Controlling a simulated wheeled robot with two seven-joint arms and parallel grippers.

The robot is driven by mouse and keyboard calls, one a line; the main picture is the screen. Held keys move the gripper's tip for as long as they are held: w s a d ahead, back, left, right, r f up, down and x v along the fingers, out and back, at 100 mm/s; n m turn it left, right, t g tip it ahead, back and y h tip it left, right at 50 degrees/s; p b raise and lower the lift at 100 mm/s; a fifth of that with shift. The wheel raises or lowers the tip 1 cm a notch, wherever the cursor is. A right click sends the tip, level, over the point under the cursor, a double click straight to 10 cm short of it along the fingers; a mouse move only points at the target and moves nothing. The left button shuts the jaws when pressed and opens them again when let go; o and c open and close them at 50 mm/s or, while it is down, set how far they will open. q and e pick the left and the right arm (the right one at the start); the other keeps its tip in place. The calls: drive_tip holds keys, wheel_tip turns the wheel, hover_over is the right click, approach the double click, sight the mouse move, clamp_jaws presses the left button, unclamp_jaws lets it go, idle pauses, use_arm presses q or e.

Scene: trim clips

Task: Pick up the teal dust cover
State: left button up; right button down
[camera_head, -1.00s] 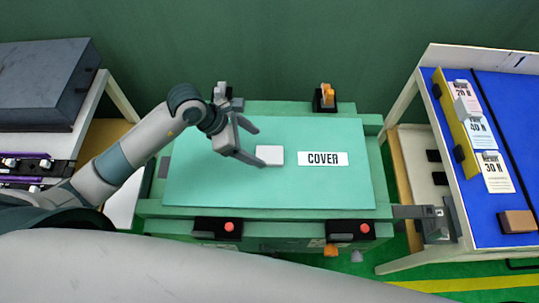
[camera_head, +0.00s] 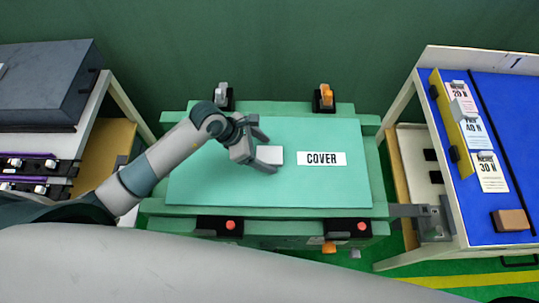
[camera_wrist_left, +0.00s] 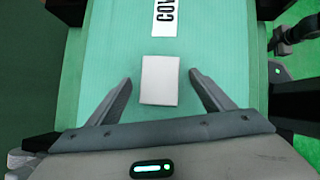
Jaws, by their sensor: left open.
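The teal dust cover (camera_head: 320,188) is a flat sheet lying on the green bench, with a "COVER" label (camera_head: 322,158) and a raised pale grey block (camera_head: 270,154) near its middle. The cover also shows in the left wrist view (camera_wrist_left: 203,50). My left gripper (camera_head: 268,147) is open at the pale block. In the left wrist view the block (camera_wrist_left: 159,80) lies ahead, between the lines of the two spread fingers (camera_wrist_left: 160,84), with gaps on both sides.
Clamps stand at the back, a grey one (camera_head: 222,97) and an orange one (camera_head: 325,97). Red buttons (camera_head: 230,225) sit on the front edge. A blue-topped table (camera_head: 450,215) with cards and a brown block (camera_head: 510,220) stands right. A dark box (camera_head: 45,85) is at left.

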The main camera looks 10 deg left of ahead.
sight(267, 156)
use_arm(q)
drive_tip(key=shift+w+d+f, duration=0.1)
drive_tip(key=shift+d+f, duration=0.05)
drive_tip(key=shift+f, duration=0.15)
use_arm(e)
drive_tip(key=shift+r, duration=0.1)
use_arm(q)
drive_tip(key=shift+c, duration=0.6)
